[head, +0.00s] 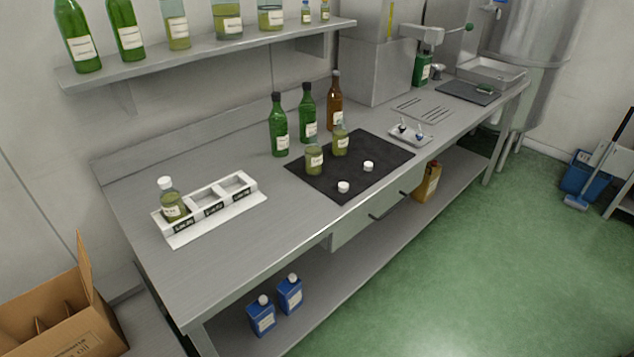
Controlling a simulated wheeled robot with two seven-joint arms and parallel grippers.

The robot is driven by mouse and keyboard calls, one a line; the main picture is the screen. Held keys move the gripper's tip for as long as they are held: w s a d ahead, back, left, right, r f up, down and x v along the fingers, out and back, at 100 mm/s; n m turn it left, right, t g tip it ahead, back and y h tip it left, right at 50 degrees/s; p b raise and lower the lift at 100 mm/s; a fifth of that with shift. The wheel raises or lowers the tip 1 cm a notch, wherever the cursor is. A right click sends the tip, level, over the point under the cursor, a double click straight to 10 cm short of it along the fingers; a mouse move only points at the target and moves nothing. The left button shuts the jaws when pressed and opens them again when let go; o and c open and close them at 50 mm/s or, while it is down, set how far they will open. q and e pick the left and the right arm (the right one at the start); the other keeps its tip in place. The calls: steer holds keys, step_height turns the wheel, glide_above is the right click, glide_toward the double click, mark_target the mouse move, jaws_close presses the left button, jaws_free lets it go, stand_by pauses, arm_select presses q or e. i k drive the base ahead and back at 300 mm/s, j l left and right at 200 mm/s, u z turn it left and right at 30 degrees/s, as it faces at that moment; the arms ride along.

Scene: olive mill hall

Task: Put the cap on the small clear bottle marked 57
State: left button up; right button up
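Two small clear bottles of yellow-green liquid stand upright on a black mat (322,187) in the head view: a nearer bottle (314,160) and a farther bottle (340,142). Neither shows a white cap on top. Their labels are too small to read, so I cannot tell which is marked 57. Two white caps lie on the mat, a nearer cap (343,187) and a farther cap (368,166). A third clear bottle (172,205), with a white cap on, stands in the left compartment of a white rack (215,228). Neither of my grippers is in view.
Green bottles (278,130) and a brown bottle (334,103) stand behind the mat. A small tray (410,136) lies right of it. A wall shelf (205,50) holding bottles overhangs the back. The steel bench (240,270) is clear in front of the rack.

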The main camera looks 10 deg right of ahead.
mark_target(313, 151)
steer(key=l+u, duration=0.15)
steer(key=u, duration=0.25)
steer(key=i+l+u, duration=0.1)
steer(key=u, duration=0.25)
steer(key=l+u, duration=0.5)
steer(key=u, duration=0.3)
steer(key=l+u, duration=0.1)
steer(key=l, duration=0.35)
steer(key=k+l+u, duration=0.15)
steer(key=l, duration=0.25)
steer(key=l+u, duration=0.1)
steer(key=l, duration=0.35)
steer(key=k+l+u, duration=0.1)
steer(key=l, duration=0.3)
steer(key=k+l+u, duration=0.15)
steer(key=l, duration=0.25)
steer(key=k+l+u, duration=0.1)
steer(key=l, duration=0.3)
steer(key=k+l+u, duration=0.1)
steer(key=l, duration=0.25)
steer(key=k+l, duration=0.2)
steer(key=l, duration=0.15)
steer(key=k+l, duration=0.15)
steer(key=l, duration=0.15)
